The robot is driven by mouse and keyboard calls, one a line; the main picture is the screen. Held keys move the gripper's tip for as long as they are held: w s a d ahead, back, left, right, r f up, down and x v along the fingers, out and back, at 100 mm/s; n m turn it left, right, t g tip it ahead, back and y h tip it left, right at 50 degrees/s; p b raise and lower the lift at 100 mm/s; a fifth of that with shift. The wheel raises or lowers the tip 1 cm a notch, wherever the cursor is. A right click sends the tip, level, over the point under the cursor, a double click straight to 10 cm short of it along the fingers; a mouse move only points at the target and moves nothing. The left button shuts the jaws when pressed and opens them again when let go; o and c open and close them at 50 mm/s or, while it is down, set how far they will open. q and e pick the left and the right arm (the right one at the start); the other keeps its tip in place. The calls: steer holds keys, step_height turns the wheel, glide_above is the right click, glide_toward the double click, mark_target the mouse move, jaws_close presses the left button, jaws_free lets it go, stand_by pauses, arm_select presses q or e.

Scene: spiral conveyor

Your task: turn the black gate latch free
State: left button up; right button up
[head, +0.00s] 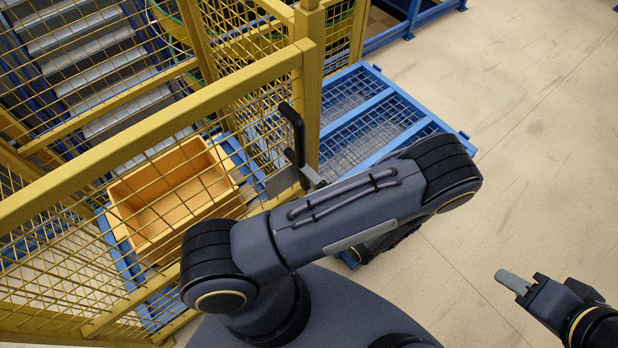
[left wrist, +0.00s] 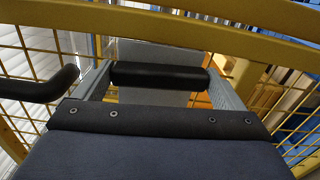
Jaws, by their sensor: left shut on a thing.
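The black gate latch (head: 293,128) stands by the yellow gate post, with its bent black handle pointing up and a grey plate (head: 283,181) beside it. My left gripper (head: 312,177) is at the latch's lower part, mostly hidden behind my own forearm. In the left wrist view, my left gripper (left wrist: 160,82) has its two grey fingers at either end of a short black bar (left wrist: 160,76) and is shut on it. The bent black handle (left wrist: 45,86) shows left of the fingers. My right gripper (head: 514,281) is over bare floor at the lower right, away from the gate.
The yellow mesh gate and rail (head: 160,128) run across the left. Behind them are an orange bin (head: 127,222) and a roller conveyor (head: 85,45). A blue mesh frame (head: 385,128) lies beyond the post. The floor (head: 530,130) at right is clear.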

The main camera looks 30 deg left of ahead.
arm_select(q)
steer(key=shift+m, duration=0.6)
steer(key=o, duration=0.7)
steer(key=shift+d, duration=0.15)
steer(key=v, duration=0.7)
steer(key=shift+s+d, duration=0.15)
steer(key=shift+d, duration=0.1)
